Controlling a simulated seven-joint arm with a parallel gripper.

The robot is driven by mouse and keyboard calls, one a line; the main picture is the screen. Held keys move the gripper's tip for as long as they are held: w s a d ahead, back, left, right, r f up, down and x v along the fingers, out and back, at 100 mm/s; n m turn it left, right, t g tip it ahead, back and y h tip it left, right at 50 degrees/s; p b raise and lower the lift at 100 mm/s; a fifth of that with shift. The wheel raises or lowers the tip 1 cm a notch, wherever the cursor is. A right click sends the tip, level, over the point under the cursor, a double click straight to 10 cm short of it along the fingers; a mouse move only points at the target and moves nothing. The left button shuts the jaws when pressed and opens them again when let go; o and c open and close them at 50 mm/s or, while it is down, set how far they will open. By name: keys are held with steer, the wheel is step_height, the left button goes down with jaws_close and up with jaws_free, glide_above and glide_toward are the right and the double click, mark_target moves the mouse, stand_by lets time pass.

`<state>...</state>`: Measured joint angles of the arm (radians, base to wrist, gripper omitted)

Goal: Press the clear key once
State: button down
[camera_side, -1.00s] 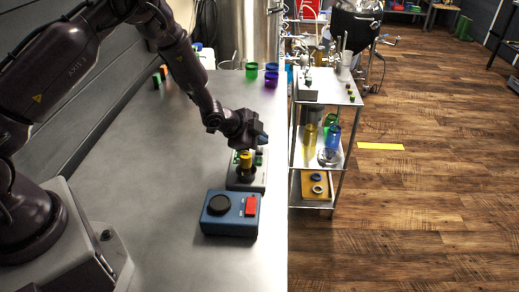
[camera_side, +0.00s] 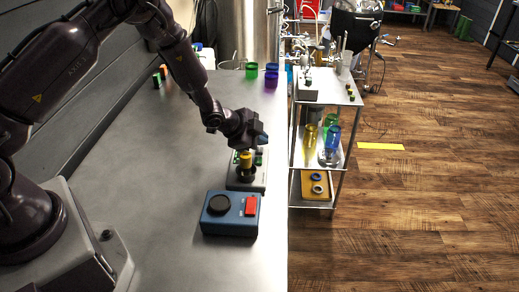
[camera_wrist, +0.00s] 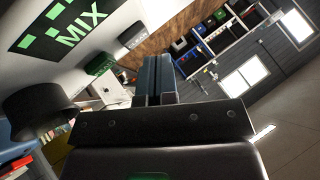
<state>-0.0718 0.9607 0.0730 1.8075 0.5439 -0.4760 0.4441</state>
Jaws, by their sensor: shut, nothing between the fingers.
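A grey control box (camera_side: 235,182) stands on the bench in the side view, with a yellow-topped dark knob (camera_side: 246,160) and small green parts on it. My gripper (camera_side: 262,138) is over the far end of this box. In the wrist view its blue-grey fingers (camera_wrist: 155,80) are shut together with nothing between them. I cannot tell which key is the clear key, nor whether the fingertips touch anything.
A blue box (camera_side: 229,228) with a black dial and a red switch stands in front of the grey box. Green and purple cups (camera_side: 271,80) stand farther back. A steel trolley (camera_side: 325,98) is beyond the bench's right edge. A large MIX sign (camera_wrist: 65,38) shows in the wrist view.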

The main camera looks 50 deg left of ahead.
mark_target(259, 151)
steer(key=shift+f, duration=0.1)
stand_by(0.6)
steer(key=shift+f, duration=0.35)
steer(key=shift+f, duration=0.45)
stand_by(0.5)
steer(key=shift+r, duration=0.9)
steer(key=shift+r, duration=2.5)
steer(key=shift+f, duration=0.1)
